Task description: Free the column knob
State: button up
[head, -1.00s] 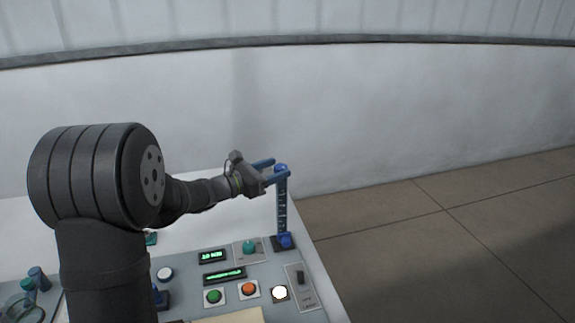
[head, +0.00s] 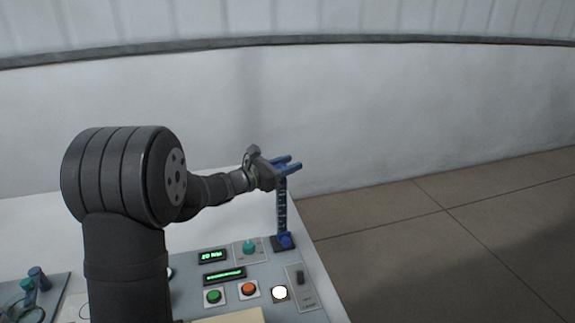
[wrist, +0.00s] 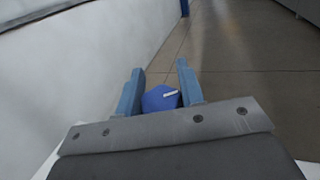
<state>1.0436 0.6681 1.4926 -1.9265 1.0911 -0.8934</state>
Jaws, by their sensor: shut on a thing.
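A slim blue column (head: 282,208) stands upright on a dark base at the back right of the control panel. Its blue knob (wrist: 159,100), with a white mark, shows between the fingers in the wrist view. My gripper (head: 294,165) is at the top of the column and shut on this knob. Its two blue fingers reach past the column to the right. In the head view the fingers mostly hide the knob. A blue part (head: 284,241) sits at the column's foot.
The panel (head: 192,282) carries a green button (head: 214,297), an orange button (head: 249,290), a lit white button (head: 280,293), a teal knob (head: 248,248), a black switch (head: 300,277) and green displays (head: 224,276). A pale wall stands behind; open floor lies to the right.

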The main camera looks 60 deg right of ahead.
jog(key=shift+n+t, duration=0.3)
jog(key=shift+t, duration=0.1)
jog(key=shift+w+d+n+t+h, duration=0.15)
jog(key=shift+n+t+h, duration=0.15)
jog(key=shift+n+t, duration=0.75)
jog(key=shift+w+a+n+t+h, duration=0.1)
jog(key=shift+w+n+t+h, duration=0.15)
jog(key=shift+n+t, duration=0.85)
jog(key=shift+w+d+n+t+h, duration=0.1)
jog(key=shift+n+t+h, duration=0.3)
jog(key=shift+t, duration=1.25)
jog(key=shift+w+n+t, duration=0.1)
jog(key=shift+n+t, duration=0.15)
jog(key=shift+t, duration=0.25)
jog(key=o, duration=1)
jog(key=shift+a, duration=0.2)
jog(key=s+a, duration=0.1)
jog(key=a, duration=1.6)
jog(key=shift+s, duration=0.2)
